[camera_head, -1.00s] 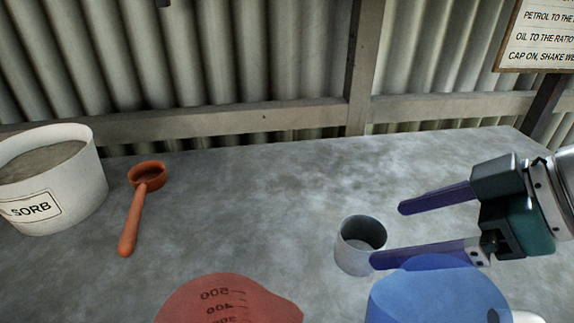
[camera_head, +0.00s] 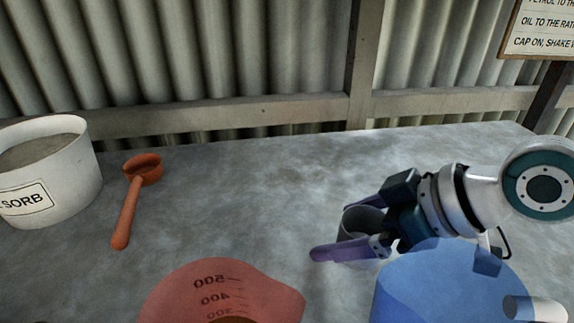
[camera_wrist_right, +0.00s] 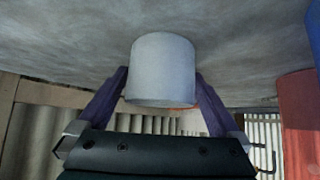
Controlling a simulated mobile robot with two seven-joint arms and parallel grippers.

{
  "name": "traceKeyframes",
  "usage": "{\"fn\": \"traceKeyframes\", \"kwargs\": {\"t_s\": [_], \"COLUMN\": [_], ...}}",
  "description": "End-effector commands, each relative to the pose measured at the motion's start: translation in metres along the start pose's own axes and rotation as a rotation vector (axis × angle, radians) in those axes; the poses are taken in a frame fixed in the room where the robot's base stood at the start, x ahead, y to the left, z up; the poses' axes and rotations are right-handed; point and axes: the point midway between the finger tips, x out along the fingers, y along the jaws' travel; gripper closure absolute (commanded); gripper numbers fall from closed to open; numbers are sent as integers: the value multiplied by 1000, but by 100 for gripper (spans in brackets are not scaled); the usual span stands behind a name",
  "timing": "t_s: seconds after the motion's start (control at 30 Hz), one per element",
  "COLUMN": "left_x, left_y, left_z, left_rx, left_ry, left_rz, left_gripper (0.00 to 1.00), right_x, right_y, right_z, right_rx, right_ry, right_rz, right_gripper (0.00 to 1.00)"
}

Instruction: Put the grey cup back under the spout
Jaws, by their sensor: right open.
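The grey cup (camera_head: 352,226) stands upright on the bench right of the middle, partly covered by my right gripper. My right gripper (camera_head: 336,231) is open, with one purple finger on the far side of the cup and one on the near side. In the right wrist view the cup (camera_wrist_right: 163,70) sits between the two spread fingers; I cannot tell whether they touch it. A white cylindrical part (camera_head: 535,309) shows by the blue container at the lower right; I cannot tell if it is the spout. My left gripper is out of view.
A blue translucent container (camera_head: 455,285) stands close in front of my right gripper. A red measuring jug (camera_head: 222,290) is at the front. An orange scoop (camera_head: 126,212) and a white tub (camera_head: 60,185) are at the left. The bench's back middle is clear.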

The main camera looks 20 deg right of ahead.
Motion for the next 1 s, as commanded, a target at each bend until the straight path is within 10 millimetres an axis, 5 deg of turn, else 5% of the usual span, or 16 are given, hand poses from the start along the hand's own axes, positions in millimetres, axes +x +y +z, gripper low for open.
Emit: {"fn": "traceKeyframes", "kwargs": {"t_s": [0.17,0.87,1.0], "left_x": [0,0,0], "left_y": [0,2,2], "left_z": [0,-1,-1], "left_rx": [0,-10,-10], "left_ry": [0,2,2], "left_rz": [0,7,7], "left_gripper": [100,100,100], "right_x": [0,-1,-1], "right_y": [0,0,0], "right_z": [0,0,0], "right_rx": [0,0,0], "right_ry": [0,0,0], "right_rz": [0,0,0], "right_gripper": [10,89,90]}}
